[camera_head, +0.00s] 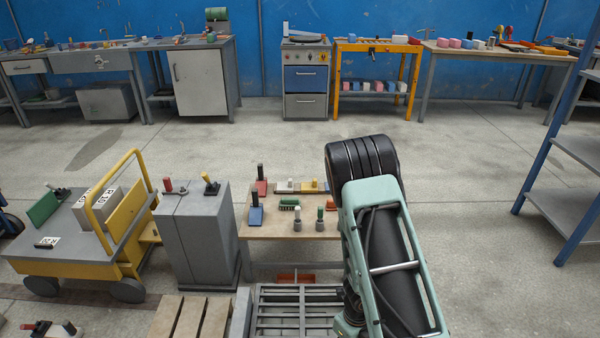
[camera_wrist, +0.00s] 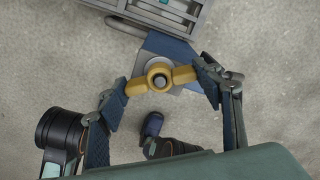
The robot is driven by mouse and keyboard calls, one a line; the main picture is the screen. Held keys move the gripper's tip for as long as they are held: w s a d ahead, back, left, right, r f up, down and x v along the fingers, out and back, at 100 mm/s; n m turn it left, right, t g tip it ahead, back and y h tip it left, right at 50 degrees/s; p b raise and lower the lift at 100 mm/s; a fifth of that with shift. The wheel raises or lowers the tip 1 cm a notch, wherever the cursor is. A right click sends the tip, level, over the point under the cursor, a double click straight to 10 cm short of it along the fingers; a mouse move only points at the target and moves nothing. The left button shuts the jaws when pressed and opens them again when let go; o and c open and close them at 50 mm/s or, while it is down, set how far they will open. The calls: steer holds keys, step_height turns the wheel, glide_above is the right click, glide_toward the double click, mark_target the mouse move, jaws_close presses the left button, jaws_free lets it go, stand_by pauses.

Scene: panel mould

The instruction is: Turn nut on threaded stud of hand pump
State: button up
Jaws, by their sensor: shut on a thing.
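In the wrist view a yellow nut (camera_wrist: 137,87) with two wings sits around the end of a threaded stud (camera_wrist: 160,80), seen end-on. Below the nut are a grey disc-like base and a blue plate (camera_wrist: 176,47), which seem to belong to the hand pump; the rest of the pump is not clear. My gripper (camera_wrist: 164,87) is shut on the nut, with one dark ribbed finger pad at each wing tip. In the head view my arm covers the lower right middle, and neither the gripper nor the nut shows.
A grey metal frame (camera_wrist: 188,10) lies just beyond the blue plate. A dark object with a blue tip (camera_wrist: 153,124) shows below the nut. In the head view a low wooden table (camera_head: 262,231) with small tools stands left of my arm, beside a grey cabinet (camera_head: 197,245).

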steer(key=shift+r+m, duration=0.1)
steer(key=shift+m, duration=0.2)
steer(key=shift+r+m+p, duration=0.1)
steer(key=shift+m+p, duration=0.35)
steer(key=shift+m, duration=0.05)
steer(key=shift+m+p, duration=0.3)
steer(key=shift+m, duration=0.3)
steer(key=shift+w+f+m, duration=0.1)
steer(key=shift+f+m, duration=0.1)
steer(key=shift+m, duration=0.2)
steer(key=o, duration=1.3)
step_height(320, 180, up, 12)
steer(key=shift+c, duration=0.3)
